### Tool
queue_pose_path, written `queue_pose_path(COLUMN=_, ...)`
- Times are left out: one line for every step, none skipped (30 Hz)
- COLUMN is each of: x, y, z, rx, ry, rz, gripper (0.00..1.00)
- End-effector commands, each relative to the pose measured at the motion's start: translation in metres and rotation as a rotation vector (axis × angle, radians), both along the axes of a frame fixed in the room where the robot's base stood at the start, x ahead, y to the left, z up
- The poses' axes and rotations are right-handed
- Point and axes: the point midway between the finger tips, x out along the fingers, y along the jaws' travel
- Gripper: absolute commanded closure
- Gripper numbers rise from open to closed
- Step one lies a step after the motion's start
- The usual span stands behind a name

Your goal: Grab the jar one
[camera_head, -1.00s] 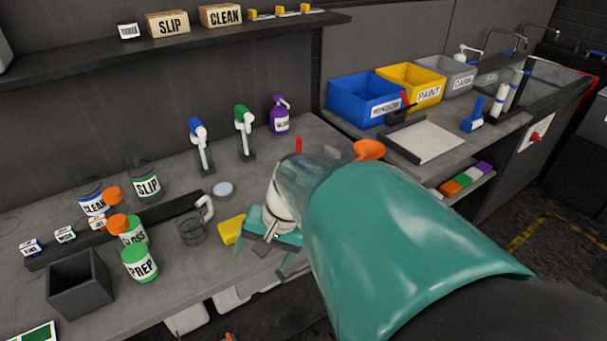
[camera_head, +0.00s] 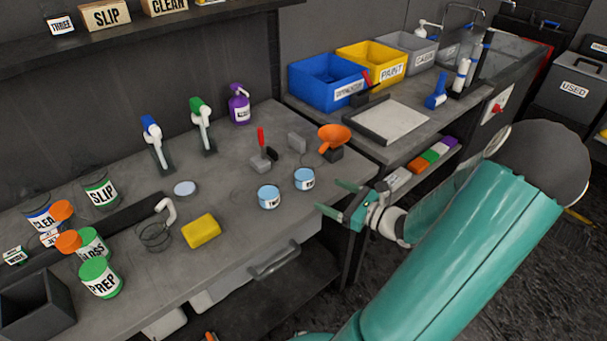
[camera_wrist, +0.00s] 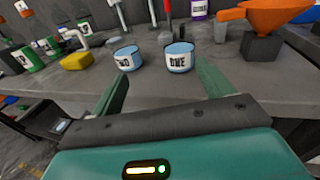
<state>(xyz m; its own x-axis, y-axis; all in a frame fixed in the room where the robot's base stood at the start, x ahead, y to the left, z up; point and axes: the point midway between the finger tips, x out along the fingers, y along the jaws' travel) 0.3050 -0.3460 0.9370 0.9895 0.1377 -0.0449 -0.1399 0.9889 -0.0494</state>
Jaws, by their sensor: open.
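Jar one (camera_head: 305,180), a light blue jar with a white label, stands upright on the grey bench near its front edge. In the wrist view jar one (camera_wrist: 179,59) reads ONE and sits ahead, just left of the right finger's tip. A similar jar, labelled TWO in the wrist view (camera_wrist: 127,60), stands to its left; it also shows in the head view (camera_head: 268,198). My gripper (camera_head: 333,197) is open and empty, to the right of jar one and apart from it. Both fingers show in the wrist view (camera_wrist: 160,72), pointing toward the jars.
An orange funnel (camera_head: 334,137) on a dark block stands behind and right of jar one. A red-handled tool (camera_head: 262,150) and grey block (camera_head: 297,142) are behind it. A yellow sponge (camera_head: 201,231) lies left. A drawer handle (camera_head: 274,262) juts from the bench front.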

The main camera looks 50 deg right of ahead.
Motion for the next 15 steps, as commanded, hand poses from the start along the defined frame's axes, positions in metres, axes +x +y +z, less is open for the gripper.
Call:
queue_pose_path(x=-0.007, y=-0.011, z=-0.001, rx=0.027, ry=-0.021, rz=-0.043, gripper=0.21)
queue_pose_path(x=-0.009, y=-0.015, z=-0.002, rx=0.038, ry=-0.029, rz=-0.06, gripper=0.21)
queue_pose_path(x=-0.01, y=-0.019, z=-0.002, rx=0.048, ry=-0.037, rz=-0.075, gripper=0.21)
queue_pose_path(x=-0.009, y=-0.021, z=-0.002, rx=0.053, ry=-0.041, rz=-0.082, gripper=0.21)
queue_pose_path(x=-0.008, y=-0.022, z=-0.002, rx=0.056, ry=-0.043, rz=-0.087, gripper=0.21)
queue_pose_path(x=-0.004, y=-0.022, z=-0.002, rx=0.057, ry=-0.045, rz=-0.089, gripper=0.21)
queue_pose_path(x=0.001, y=-0.022, z=-0.002, rx=0.057, ry=-0.045, rz=-0.088, gripper=0.21)
queue_pose_path(x=0.006, y=-0.022, z=-0.002, rx=0.057, ry=-0.044, rz=-0.086, gripper=0.21)
queue_pose_path(x=0.014, y=-0.021, z=-0.002, rx=0.058, ry=-0.045, rz=-0.085, gripper=0.21)
queue_pose_path(x=0.02, y=-0.021, z=-0.002, rx=0.057, ry=-0.044, rz=-0.084, gripper=0.21)
queue_pose_path(x=0.027, y=-0.021, z=-0.002, rx=0.057, ry=-0.044, rz=-0.084, gripper=0.21)
queue_pose_path(x=0.035, y=-0.021, z=-0.002, rx=0.056, ry=-0.044, rz=-0.084, gripper=0.21)
queue_pose_path(x=0.041, y=-0.02, z=-0.002, rx=0.056, ry=-0.043, rz=-0.083, gripper=0.21)
queue_pose_path(x=0.047, y=-0.02, z=-0.002, rx=0.056, ry=-0.044, rz=-0.083, gripper=0.21)
queue_pose_path(x=0.054, y=-0.019, z=-0.002, rx=0.056, ry=-0.043, rz=-0.084, gripper=0.21)
